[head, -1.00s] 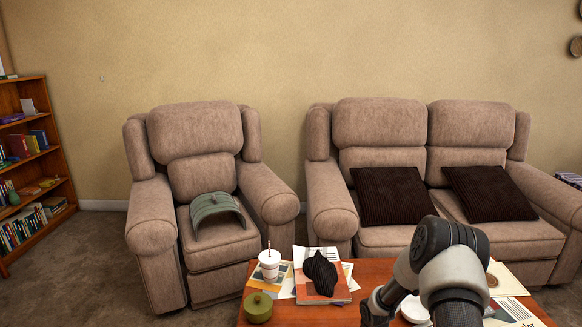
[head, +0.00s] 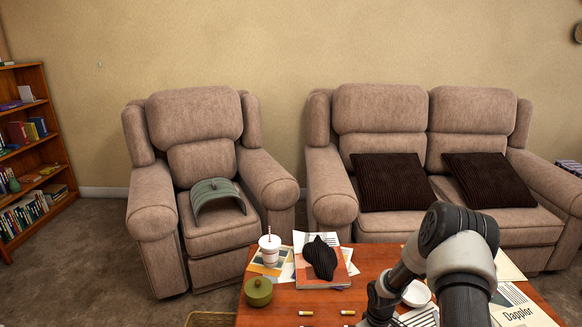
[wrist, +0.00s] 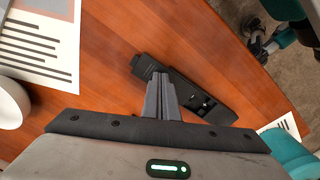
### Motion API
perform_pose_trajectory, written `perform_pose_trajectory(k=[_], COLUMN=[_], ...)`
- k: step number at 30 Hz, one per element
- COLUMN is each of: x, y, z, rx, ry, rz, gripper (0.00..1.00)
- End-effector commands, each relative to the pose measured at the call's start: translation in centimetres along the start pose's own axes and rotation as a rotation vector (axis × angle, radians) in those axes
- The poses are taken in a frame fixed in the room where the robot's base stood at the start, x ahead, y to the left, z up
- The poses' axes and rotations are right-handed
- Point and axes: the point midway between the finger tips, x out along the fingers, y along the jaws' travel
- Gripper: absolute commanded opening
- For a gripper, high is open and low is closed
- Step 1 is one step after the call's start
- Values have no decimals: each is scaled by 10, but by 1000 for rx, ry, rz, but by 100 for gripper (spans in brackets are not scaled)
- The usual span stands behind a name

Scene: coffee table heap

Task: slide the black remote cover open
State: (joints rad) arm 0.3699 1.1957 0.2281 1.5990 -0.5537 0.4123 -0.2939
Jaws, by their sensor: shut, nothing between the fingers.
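The black remote (wrist: 212,100) lies slantwise on the wooden table in the wrist view. Its upper-left end (wrist: 146,67) has a ribbed dark piece. Further along, a recess with small light metallic spots shows, so the compartment looks at least partly uncovered. My gripper (wrist: 158,76) is shut and empty, its grey fingertips at the near side of the remote, overlapping it in the picture. I cannot tell whether they touch. The fingers hide part of the remote's near edge. The remote is not visible in the head view, where my arm blocks that part of the table.
Small cylinders (head: 305,313) lie near the front. A white bowl (wrist: 10,103) stands left of my gripper.

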Motion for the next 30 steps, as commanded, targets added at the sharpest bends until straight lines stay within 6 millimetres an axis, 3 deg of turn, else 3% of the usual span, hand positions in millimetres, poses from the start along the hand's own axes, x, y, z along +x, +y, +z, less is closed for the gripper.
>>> perform_pose_trajectory(k=[30], x=[1], y=[20], z=[9], rx=[1], ry=[2], rz=[1], gripper=[0])
